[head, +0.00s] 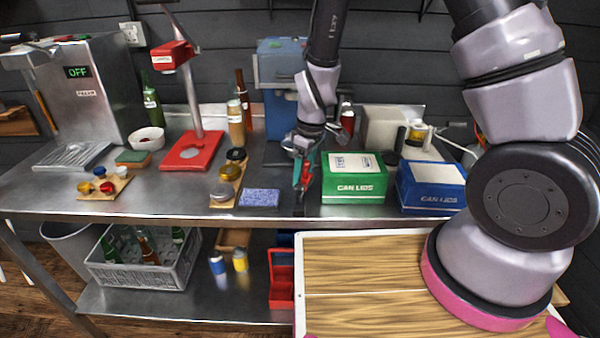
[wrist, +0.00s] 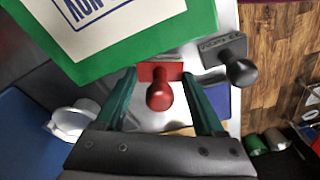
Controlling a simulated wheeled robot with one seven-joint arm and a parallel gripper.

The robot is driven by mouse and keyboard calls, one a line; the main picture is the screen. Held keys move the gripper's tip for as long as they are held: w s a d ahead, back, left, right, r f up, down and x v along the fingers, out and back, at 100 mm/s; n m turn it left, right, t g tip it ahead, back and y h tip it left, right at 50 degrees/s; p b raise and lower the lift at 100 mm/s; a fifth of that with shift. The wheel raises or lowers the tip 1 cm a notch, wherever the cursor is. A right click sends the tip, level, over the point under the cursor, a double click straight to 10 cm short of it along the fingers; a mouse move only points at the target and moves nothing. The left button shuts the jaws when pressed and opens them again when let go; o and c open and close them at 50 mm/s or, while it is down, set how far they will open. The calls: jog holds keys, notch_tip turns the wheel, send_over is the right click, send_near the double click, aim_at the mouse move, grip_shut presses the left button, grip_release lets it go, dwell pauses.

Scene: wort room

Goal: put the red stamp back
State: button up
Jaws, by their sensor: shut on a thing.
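The red stamp (wrist: 160,92) has a rectangular head and a round knob. It sits between the two green fingers of my gripper (wrist: 160,74), which is shut on it in the wrist view. In the head view my gripper (head: 303,182) points down just left of the green box (head: 353,190), near the worktop, with a little red showing between the fingers. I cannot tell whether the stamp touches the worktop. A black stamp (wrist: 232,62) lies to the right of the red one in the wrist view. No stamp holder can be made out.
The green box also fills the upper left of the wrist view (wrist: 140,38). A blue box (head: 430,195) stands right of it. A blue sponge (head: 260,198) and a wooden tray with round pieces (head: 228,188) lie left. A red-based stand (head: 190,152) is farther left.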

jog(key=shift+w+a, duration=0.45)
jog(key=shift+w, duration=0.3)
jog(key=shift+f, duration=0.6)
jog(key=shift+f, duration=0.15)
